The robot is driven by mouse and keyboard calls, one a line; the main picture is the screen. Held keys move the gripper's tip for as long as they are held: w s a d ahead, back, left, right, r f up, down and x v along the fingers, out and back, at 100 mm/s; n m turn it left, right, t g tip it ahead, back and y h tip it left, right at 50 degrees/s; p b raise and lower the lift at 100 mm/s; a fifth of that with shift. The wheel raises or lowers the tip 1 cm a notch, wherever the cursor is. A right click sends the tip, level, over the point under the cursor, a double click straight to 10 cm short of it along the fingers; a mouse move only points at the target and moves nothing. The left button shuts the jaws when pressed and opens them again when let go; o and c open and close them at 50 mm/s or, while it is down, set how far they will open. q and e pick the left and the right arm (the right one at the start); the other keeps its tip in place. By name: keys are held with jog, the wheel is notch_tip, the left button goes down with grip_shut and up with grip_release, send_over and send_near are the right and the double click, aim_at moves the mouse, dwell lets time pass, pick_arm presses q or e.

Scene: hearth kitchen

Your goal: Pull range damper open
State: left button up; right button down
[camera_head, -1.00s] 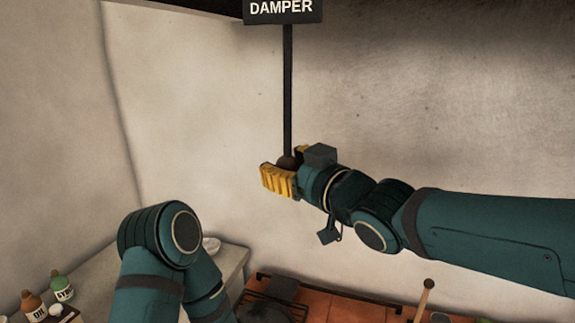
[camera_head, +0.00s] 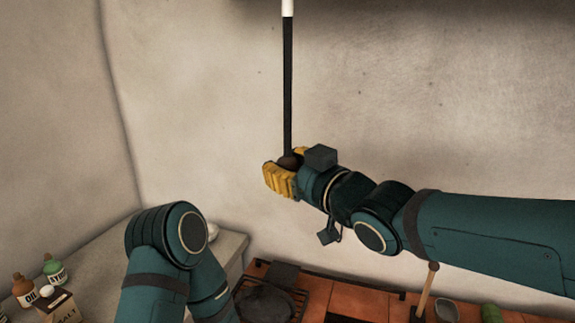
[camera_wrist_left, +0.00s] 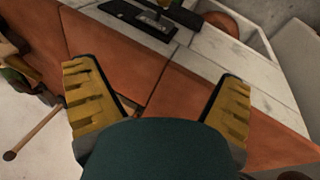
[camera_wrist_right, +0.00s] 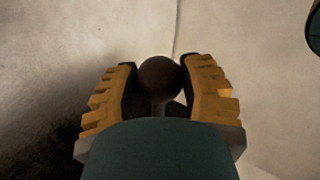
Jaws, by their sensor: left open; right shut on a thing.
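The damper pull is a long black rod (camera_head: 287,90) hanging down the pale wall, with a white section (camera_head: 288,8) at its top. A dark round knob (camera_head: 288,161) is at its lower end. My right gripper (camera_head: 283,175) is shut on the knob. In the right wrist view the knob (camera_wrist_right: 159,76) sits between the two yellow fingers (camera_wrist_right: 160,92). My left gripper (camera_wrist_left: 155,98) is open and empty above an orange tiled surface in the left wrist view. Its fingers are hidden in the head view.
Below are an orange tiled top with a dark pan (camera_head: 264,303), a wooden handle (camera_head: 426,288), a grey cup (camera_head: 446,309) and a green item (camera_head: 491,313). An oil bottle (camera_head: 24,291), a green-capped bottle (camera_head: 54,270) and a salt box (camera_head: 61,307) stand lower left. The wall around the rod is clear.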

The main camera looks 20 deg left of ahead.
jog(key=shift+f, duration=0.25)
jog(key=shift+c, duration=2.3)
grip_release()
jog(key=shift+d+r, duration=0.1)
jog(key=v, duration=1.2)
jog(key=w+d+f+m+g+h, duration=0.1)
jog(key=w+d+f+m+h, duration=0.15)
jog(key=f, duration=0.85)
jog(key=w+d+f+m+h, duration=0.2)
jog(key=f+m, duration=0.2)
jog(key=f, duration=0.6)
jog(key=w+d+f+m+g+h, duration=0.1)
jog(key=w+d+f+m+h, duration=0.15)
jog(key=f, duration=0.85)
jog(key=s+d+f+m+g+h, duration=0.1)
jog(key=s+f, duration=0.3)
jog(key=f, duration=0.4)
jog(key=s+d+f+m+g+h, duration=0.1)
jog(key=s+d+f+m+g, duration=0.2)
jog(key=f, duration=0.5)
jog(key=s+d+f+m+g+h, duration=0.1)
jog(key=s+d+f+g, duration=0.1)
jog(key=s+d+f, duration=0.2)
jog(key=s+f, duration=0.3)
jog(key=f, duration=0.1)
jog(key=shift+f+m+g+h, duration=0.25)
jog(key=shift+m+g+h, duration=0.15)
